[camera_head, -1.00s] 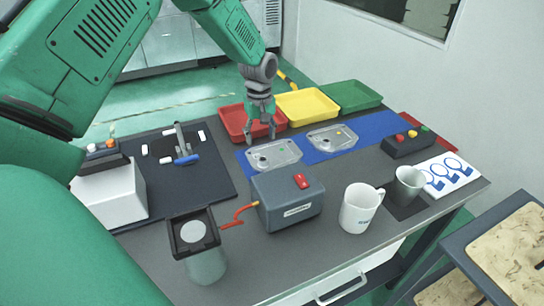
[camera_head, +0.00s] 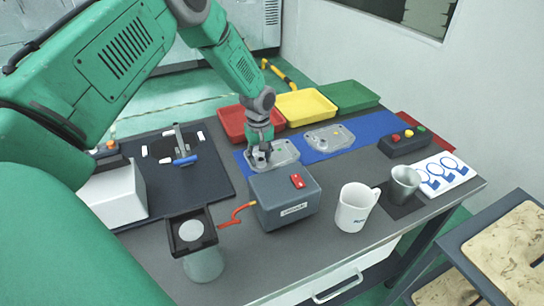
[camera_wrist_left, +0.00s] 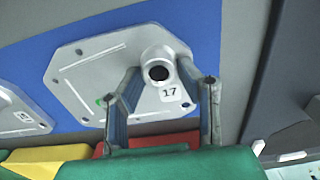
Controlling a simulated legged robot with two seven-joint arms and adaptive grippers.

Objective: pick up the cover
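A grey metal cover (camera_head: 284,152) lies flat on a blue mat, just behind a grey box. In the left wrist view, the cover (camera_wrist_left: 90,82) has a round raised boss (camera_wrist_left: 160,60) with a dark hole and a "17" label. My left gripper (camera_head: 260,161) is down at the cover's left end. In the left wrist view, the fingers of the left gripper (camera_wrist_left: 158,76) stand apart on either side of the boss; I cannot tell whether they touch it. A second similar cover (camera_head: 330,137) lies to the right. My right gripper is not in view.
Red (camera_head: 232,124), yellow (camera_head: 305,107) and green (camera_head: 352,97) trays stand behind the mat (camera_head: 372,128). The grey box (camera_head: 285,204) with a red switch is close in front. A mug (camera_head: 354,208), metal cup (camera_head: 403,186) and button box (camera_head: 402,143) stand to the right.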

